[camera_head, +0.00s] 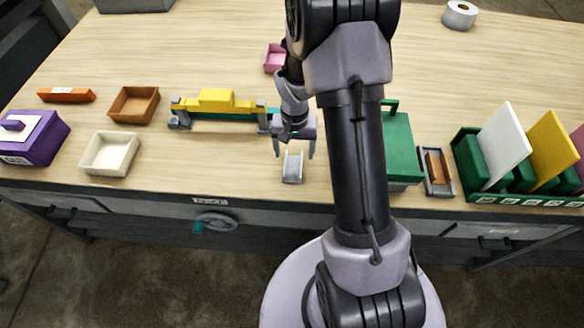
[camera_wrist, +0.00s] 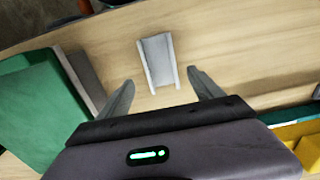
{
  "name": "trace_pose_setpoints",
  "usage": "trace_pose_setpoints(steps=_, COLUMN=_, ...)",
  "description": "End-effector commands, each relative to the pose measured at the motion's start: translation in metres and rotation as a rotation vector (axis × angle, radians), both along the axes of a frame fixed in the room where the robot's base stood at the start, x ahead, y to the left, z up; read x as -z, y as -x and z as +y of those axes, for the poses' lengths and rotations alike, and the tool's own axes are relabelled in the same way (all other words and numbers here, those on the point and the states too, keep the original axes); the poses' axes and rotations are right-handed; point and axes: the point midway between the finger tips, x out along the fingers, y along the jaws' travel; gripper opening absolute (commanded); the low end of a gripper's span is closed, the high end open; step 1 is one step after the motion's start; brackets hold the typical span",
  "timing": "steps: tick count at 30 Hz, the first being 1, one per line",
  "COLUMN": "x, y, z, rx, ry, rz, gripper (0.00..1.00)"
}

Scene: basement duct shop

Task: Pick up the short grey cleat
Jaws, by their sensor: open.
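The short grey cleat (camera_head: 292,167) is a small U-shaped channel lying on the wooden table near its front edge. In the wrist view the cleat (camera_wrist: 158,61) lies ahead of the fingertips, between their lines and a little left of centre. My gripper (camera_head: 294,151) is open and empty, just behind the cleat in the head view and apparently above the table. In the wrist view both fingers of my gripper (camera_wrist: 158,78) show, spread apart. The exact height above the cleat is hard to tell.
A green box (camera_head: 399,146) and a grey tray with an orange-brown piece (camera_head: 436,167) stand right. A yellow-and-grey fixture (camera_head: 217,105) stands left. White (camera_head: 110,153) and brown (camera_head: 134,104) bins are farther left. A green rack (camera_head: 468,150) holds panels. Table around the cleat is clear.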

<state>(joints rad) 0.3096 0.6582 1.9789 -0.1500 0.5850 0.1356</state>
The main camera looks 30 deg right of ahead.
Motion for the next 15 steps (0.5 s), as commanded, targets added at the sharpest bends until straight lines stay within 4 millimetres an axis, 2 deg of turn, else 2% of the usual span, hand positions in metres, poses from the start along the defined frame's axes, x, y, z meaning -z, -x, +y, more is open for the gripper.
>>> trace_pose_setpoints(steps=5, x=0.018, y=0.002, z=0.002, rx=-0.001, ry=0.0, rz=0.0, gripper=0.75)
trace_pose_setpoints(steps=10, x=0.053, y=0.007, z=0.006, rx=-0.001, ry=-0.001, rz=0.002, gripper=0.75)
trace_pose_setpoints(steps=12, x=0.058, y=0.007, z=0.006, rx=0.0, ry=-0.001, rz=0.001, gripper=0.75)
trace_pose_setpoints(steps=15, x=0.056, y=0.006, z=0.006, rx=0.0, ry=0.0, rz=0.0, gripper=0.75)
